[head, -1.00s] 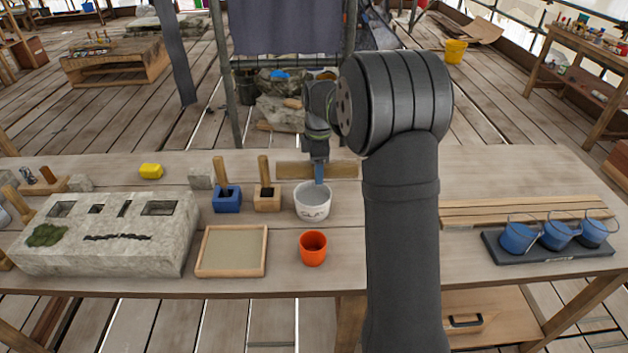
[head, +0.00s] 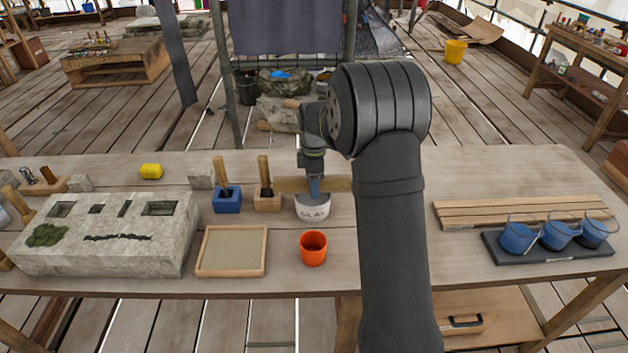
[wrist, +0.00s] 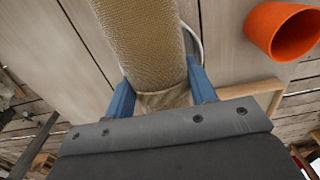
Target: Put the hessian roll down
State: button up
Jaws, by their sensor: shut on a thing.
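The hessian roll is a tan woven cylinder. It lies level, crosswise, in my gripper (head: 314,188) in the head view, with its left part (head: 292,184) and right part (head: 338,184) sticking out on either side. In the wrist view the roll (wrist: 145,45) runs between the two blue fingers of my gripper (wrist: 162,90), which are shut on it. In the head view the roll overlaps the top of the white clay tub (head: 313,210); whether they touch cannot be told.
An orange cup (head: 313,248) stands in front of the tub. A blue block (head: 227,202) and a wooden block (head: 267,204) holding tools stand to the left. A framed tray (head: 231,251) and a carved stone (head: 105,240) lie further left. Bare table (head: 480,175) shows at the right.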

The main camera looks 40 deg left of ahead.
jog(key=shift+f, duration=0.25)
jog(key=o, duration=1.2)
jog(key=shift+c, duration=0.2)
notch_tip(320, 180, up, 13)
jog(key=shift+r, duration=0.15)
notch_tip(320, 180, down, 13)
jog(key=shift+f, duration=0.15)
jog(key=shift+r, duration=0.25)
